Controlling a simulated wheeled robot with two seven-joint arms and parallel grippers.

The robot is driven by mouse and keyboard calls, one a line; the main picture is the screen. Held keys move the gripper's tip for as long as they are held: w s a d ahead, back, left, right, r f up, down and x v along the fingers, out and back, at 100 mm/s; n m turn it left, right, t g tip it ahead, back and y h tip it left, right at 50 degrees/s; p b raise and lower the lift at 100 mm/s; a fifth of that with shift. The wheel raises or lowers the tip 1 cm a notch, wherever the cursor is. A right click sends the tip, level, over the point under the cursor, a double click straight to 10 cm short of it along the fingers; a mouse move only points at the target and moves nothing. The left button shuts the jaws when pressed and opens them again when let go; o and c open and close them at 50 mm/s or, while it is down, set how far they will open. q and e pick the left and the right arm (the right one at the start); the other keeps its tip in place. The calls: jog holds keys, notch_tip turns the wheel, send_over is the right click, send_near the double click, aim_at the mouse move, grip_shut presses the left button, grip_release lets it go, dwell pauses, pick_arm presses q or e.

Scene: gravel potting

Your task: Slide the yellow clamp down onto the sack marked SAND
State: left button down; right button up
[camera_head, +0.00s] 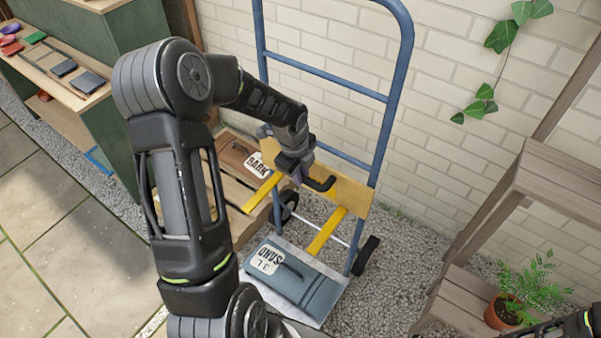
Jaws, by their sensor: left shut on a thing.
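The grey sack marked SAND (318,296) lies flat on the foot plate of a blue hand truck (409,45), its label towards the left and a dark handle on top. The yellow clamp (349,193) sits across the truck's uprights above the sack, with two yellow arms sticking out forward. There is a visible gap between the clamp and the sack. My left gripper (303,178) is shut at the middle of the clamp, by its black handle; the fingertips are partly hidden. My right gripper is out of view; only a bit of my right arm shows at the bottom right.
A brown sack marked BARK (233,155) lies on a wooden pallet left of the truck. A wooden shelf stand (557,172) with a potted fern (503,312) is at the right. A green bench (127,43) stands at the left. A white brick wall is behind.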

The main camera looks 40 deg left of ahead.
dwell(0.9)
pick_arm(q)
notch_tip(320, 180, down, 42)
jog(key=b, duration=2.5)
jog(key=shift+r, duration=0.15)
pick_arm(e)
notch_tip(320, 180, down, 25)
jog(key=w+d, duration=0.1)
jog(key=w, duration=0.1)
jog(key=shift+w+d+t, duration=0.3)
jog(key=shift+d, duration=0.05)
pick_arm(q)
jog(key=shift+s, duration=0.15)
jog(key=c, duration=1.6)
grip_release()
jog(key=o, duration=0.3)
